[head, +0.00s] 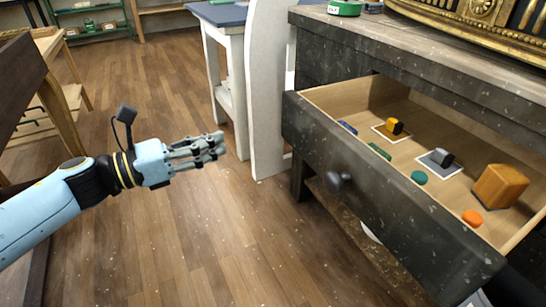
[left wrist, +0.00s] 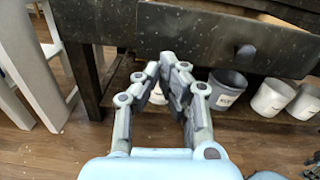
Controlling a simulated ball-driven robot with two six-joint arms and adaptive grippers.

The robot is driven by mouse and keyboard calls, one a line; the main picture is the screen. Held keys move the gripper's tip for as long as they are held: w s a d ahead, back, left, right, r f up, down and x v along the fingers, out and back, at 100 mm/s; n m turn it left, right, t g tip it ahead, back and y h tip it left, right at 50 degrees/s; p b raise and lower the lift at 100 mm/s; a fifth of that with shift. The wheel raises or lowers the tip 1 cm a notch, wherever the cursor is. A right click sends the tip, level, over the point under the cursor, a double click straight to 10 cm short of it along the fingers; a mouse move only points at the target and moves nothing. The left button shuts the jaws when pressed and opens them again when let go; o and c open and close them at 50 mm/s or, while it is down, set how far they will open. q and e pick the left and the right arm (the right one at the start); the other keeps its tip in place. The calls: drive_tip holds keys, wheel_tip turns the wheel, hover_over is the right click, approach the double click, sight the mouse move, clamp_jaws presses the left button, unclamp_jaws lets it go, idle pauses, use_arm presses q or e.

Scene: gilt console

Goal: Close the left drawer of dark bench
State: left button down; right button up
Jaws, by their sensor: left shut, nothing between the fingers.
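The dark bench (head: 325,55) stands at the right in the head view, and its left drawer (head: 375,195) is pulled open. The drawer front is speckled dark wood with a round dark knob (head: 338,182). In the left wrist view the drawer front (left wrist: 200,32) and knob (left wrist: 246,51) show above the fingers. My left gripper (head: 218,146) is shut and empty, to the left of the drawer front and apart from it in the head view. Its fingertips (left wrist: 172,62) point toward the lower part of the drawer front in the wrist view.
The drawer holds an orange block (head: 500,186), an orange disc (head: 472,217), a green disc (head: 419,177) and small yellow and grey pieces. Several pots, including a grey one (left wrist: 228,88), stand on a shelf below. A white upright panel (head: 268,90) stands beside the bench. Wooden floor (head: 200,240) is clear.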

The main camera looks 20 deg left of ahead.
use_arm(q)
drive_tip(key=w+f+m+b, duration=0.1)
drive_tip(key=w+f+b, duration=0.1)
drive_tip(key=b, duration=0.1)
approach(290, 122)
drive_tip(key=shift+h, duration=0.3)
drive_tip(key=x, duration=0.7)
drive_tip(key=shift+w+a+f, duration=0.1)
drive_tip(key=shift+f, duration=0.05)
drive_tip(key=shift+w, duration=0.15)
use_arm(e)
drive_tip(key=f, duration=0.2)
drive_tip(key=s+f, duration=0.1)
drive_tip(key=f, duration=0.1)
drive_tip(key=shift+s+d, duration=0.15)
